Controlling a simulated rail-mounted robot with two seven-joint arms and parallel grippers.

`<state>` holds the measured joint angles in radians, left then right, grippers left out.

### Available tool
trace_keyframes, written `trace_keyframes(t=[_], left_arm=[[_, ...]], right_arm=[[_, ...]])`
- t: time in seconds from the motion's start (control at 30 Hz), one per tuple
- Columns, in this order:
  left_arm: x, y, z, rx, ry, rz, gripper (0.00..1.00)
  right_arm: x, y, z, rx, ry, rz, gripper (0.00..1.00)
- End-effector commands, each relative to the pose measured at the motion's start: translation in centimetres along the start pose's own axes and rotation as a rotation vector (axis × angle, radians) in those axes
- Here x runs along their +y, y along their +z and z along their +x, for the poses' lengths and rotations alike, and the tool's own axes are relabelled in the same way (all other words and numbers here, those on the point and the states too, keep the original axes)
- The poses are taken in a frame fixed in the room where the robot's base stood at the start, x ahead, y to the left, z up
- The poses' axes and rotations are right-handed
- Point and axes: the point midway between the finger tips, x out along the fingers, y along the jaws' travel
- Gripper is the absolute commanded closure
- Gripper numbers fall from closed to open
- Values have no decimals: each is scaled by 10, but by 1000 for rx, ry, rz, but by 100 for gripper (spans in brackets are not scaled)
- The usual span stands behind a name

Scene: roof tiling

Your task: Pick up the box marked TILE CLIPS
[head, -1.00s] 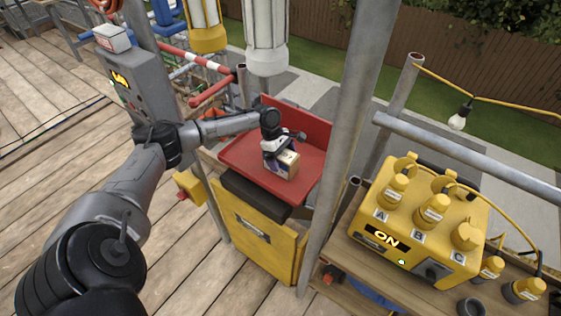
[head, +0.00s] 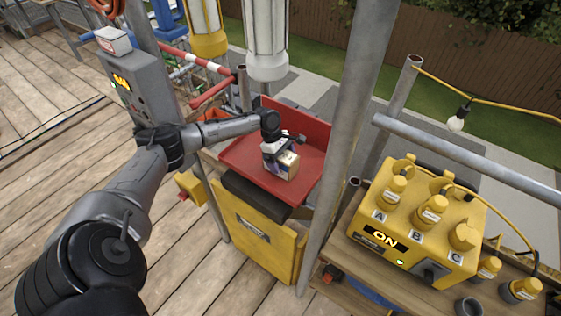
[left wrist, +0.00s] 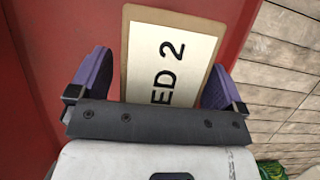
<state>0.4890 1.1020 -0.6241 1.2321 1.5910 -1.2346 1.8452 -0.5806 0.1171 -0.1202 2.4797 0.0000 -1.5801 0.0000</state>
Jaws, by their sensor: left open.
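A small cardboard box (head: 287,169) with a pale label sits on the red tray (head: 245,157). In the left wrist view the box (left wrist: 133,50) shows a white label on which "ED 2" can be read; the rest is hidden behind my gripper. I cannot read TILE CLIPS in any view. My left gripper (head: 277,158) is over the box, with its jaws open. In the left wrist view the purple fingers of the left gripper (left wrist: 157,80) stand on either side of the box. My right gripper is not in view.
The red tray has raised walls and tops a yellow panelled unit (head: 255,238). A grey pole (head: 345,130) stands close on its right. A yellow power box (head: 420,225) marked ON stands on a wooden shelf at right. A grey control box (head: 128,85) is at left.

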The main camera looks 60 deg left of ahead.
Motion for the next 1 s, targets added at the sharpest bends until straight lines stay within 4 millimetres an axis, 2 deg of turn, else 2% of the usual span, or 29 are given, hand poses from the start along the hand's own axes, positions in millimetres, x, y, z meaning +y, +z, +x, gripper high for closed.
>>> trace_keyframes(t=[0.43,1.0], left_arm=[[0,0,1,0,0,0,4],[0,0,1,0,0,0,58]], right_arm=[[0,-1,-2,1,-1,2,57],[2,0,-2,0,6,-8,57]])
